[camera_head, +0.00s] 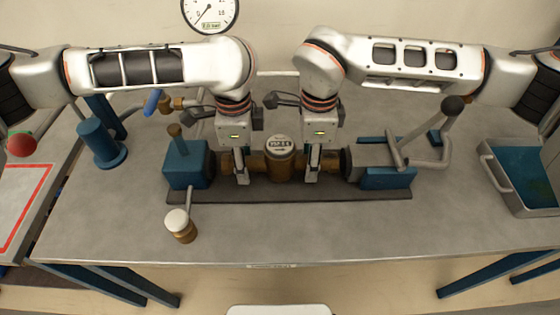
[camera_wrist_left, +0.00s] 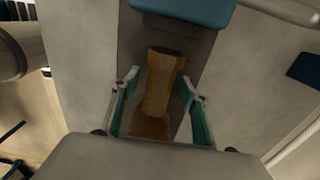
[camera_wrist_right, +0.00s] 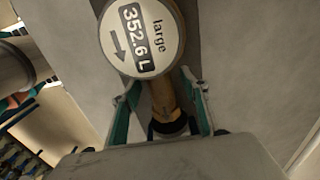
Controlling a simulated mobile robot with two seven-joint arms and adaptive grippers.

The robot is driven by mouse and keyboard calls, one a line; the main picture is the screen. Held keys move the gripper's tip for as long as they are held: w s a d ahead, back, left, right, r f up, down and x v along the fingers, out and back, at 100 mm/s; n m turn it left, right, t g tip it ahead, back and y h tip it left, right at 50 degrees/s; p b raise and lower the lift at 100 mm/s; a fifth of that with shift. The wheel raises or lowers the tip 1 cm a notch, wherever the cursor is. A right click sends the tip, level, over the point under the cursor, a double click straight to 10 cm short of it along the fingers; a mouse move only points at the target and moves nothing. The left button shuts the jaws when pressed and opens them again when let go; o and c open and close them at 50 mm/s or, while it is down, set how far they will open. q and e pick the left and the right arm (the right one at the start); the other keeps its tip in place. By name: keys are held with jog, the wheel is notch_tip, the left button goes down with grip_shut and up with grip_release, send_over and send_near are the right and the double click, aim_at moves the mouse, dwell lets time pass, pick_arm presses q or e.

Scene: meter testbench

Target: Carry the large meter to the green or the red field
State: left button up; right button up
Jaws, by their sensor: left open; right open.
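The large meter (camera_head: 279,148) is a brass pipe body with a round white dial, lying level over a dark rail between a blue block (camera_head: 187,167) and a blue lever clamp (camera_head: 386,178). Its dial reads "large" and 352.6 L in the right wrist view (camera_wrist_right: 142,38). My left gripper (camera_head: 242,180) is open, fingers on either side of the brass left pipe end (camera_wrist_left: 161,85). My right gripper (camera_head: 313,180) is open, fingers on either side of the right pipe end (camera_wrist_right: 164,98). Contact at the clamp ends cannot be told.
A red-outlined field (camera_head: 42,200) lies on a side table at the left, with a red ball (camera_head: 21,144) behind it. A brass piece with a white top (camera_head: 180,226) stands at front left. The front bench is mostly clear.

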pick_arm(q)
jog(key=shift+f, duration=0.55)
pick_arm(e)
jog(key=shift+f, duration=0.55)
pick_arm(q)
grip_shut()
pick_arm(e)
grip_shut()
pick_arm(q)
jog(key=shift+r, duration=0.25)
pick_arm(e)
jog(key=shift+r, duration=0.25)
